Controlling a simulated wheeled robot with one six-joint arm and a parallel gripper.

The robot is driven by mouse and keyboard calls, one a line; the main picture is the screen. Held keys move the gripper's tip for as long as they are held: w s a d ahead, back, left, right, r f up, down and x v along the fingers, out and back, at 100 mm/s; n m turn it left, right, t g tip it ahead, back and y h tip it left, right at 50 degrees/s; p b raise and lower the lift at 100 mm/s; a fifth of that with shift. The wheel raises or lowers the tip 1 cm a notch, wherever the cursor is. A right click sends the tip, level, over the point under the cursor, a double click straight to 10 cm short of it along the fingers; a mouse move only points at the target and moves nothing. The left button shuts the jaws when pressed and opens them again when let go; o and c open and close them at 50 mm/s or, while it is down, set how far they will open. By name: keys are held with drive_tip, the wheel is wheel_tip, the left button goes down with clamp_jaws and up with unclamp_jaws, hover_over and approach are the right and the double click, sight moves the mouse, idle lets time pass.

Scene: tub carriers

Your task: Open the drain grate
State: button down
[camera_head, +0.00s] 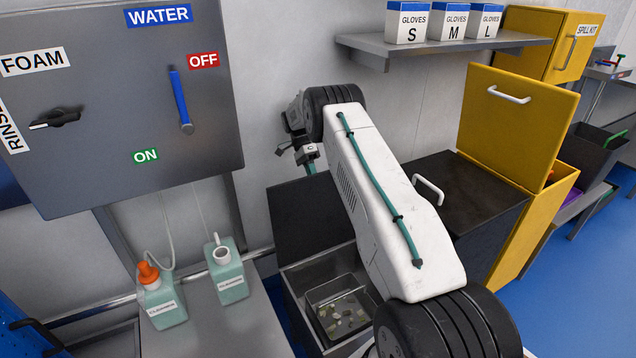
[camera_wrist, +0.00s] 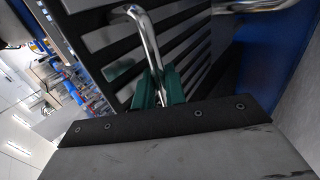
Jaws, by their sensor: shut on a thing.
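The drain grate (camera_wrist: 200,50) is dark and slotted in the wrist view, with a bent chrome handle (camera_wrist: 146,38). My gripper (camera_wrist: 158,88) has its green fingers shut on this handle. In the head view a dark panel (camera_head: 305,228), which looks like the grate, stands raised at the back of an open metal pit (camera_head: 300,290). Its slots cannot be made out there. A basket (camera_head: 350,285) with pale scraps sits in the pit. In the head view my gripper is mostly hidden beside the wrist, above the panel.
Two cleaner bottles (camera_head: 228,270) stand left, under a grey water panel (camera_head: 110,100). A glove shelf (camera_head: 440,45) hangs on the wall.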

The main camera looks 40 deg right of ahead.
drive_tip(key=shift+w+f, duration=0.6)
drive_tip(key=shift+w, duration=0.25)
drive_tip(key=c, duration=1.5)
unclamp_jaws()
drive_tip(key=shift+w+a, duration=0.15)
drive_tip(key=shift+o, duration=0.2)
drive_tip(key=shift+r, duration=0.1)
drive_tip(key=shift+d+r, duration=0.1)
drive_tip(key=shift+d, duration=0.1)
drive_tip(key=shift+r, duration=0.1)
